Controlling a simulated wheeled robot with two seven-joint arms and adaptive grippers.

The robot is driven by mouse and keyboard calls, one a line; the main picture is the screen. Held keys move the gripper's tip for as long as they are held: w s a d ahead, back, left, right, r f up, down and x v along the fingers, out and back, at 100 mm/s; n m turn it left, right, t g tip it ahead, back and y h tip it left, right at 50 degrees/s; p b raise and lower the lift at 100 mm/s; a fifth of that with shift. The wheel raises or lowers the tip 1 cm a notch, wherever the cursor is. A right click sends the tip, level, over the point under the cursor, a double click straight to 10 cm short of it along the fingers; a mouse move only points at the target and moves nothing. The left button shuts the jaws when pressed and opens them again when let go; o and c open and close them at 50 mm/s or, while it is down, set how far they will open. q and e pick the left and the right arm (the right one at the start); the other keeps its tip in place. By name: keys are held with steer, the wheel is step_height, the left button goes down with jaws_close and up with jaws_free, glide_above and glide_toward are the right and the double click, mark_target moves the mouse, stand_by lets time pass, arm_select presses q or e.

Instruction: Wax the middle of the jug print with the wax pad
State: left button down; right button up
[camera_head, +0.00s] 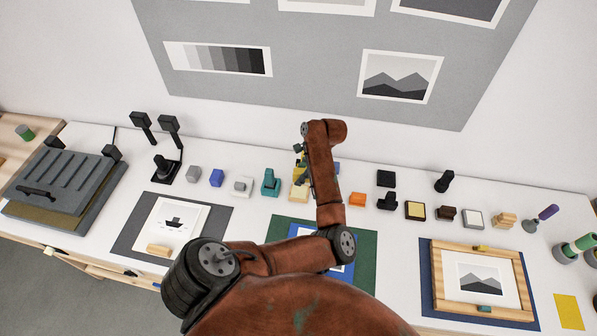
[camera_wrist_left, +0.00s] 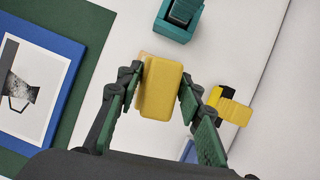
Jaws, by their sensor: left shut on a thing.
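The wax pad (camera_wrist_left: 160,88), a yellow block with a tan edge, sits between the fingers of my left gripper (camera_wrist_left: 157,98) in the left wrist view. The gripper is shut on it. In the head view my left gripper (camera_head: 300,165) is at the back of the table, partly hidden by its own arm. The jug print (camera_wrist_left: 22,85), white with a dark speckled jug, lies on a blue board (camera_wrist_left: 58,92) at the left of the wrist view, apart from the pad. In the head view my arm hides most of the print. My right gripper is not in view.
A teal dispenser (camera_head: 270,182) stands close left of the gripper. A yellow and black item (camera_wrist_left: 230,108) is right of it in the wrist view. A row of small blocks runs along the back. A ship print (camera_head: 185,216) and a framed mountain print (camera_head: 480,270) flank the green mat (camera_head: 366,262).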

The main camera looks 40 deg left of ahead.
arm_select(q)
steer(key=shift+s+a+f+m, duration=0.1)
steer(key=shift+s+f+m, duration=0.2)
steer(key=shift+m, duration=0.2)
steer(key=shift+f, duration=0.9)
step_height(320, 180, down, 3)
steer(key=shift+f+b, duration=0.2)
steer(key=shift+b, duration=0.65)
steer(key=shift+f, duration=0.5)
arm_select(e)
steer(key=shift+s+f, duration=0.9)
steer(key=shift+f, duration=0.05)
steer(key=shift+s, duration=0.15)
arm_select(q)
steer(key=shift+f+b, duration=0.5)
steer(key=shift+b, duration=0.15)
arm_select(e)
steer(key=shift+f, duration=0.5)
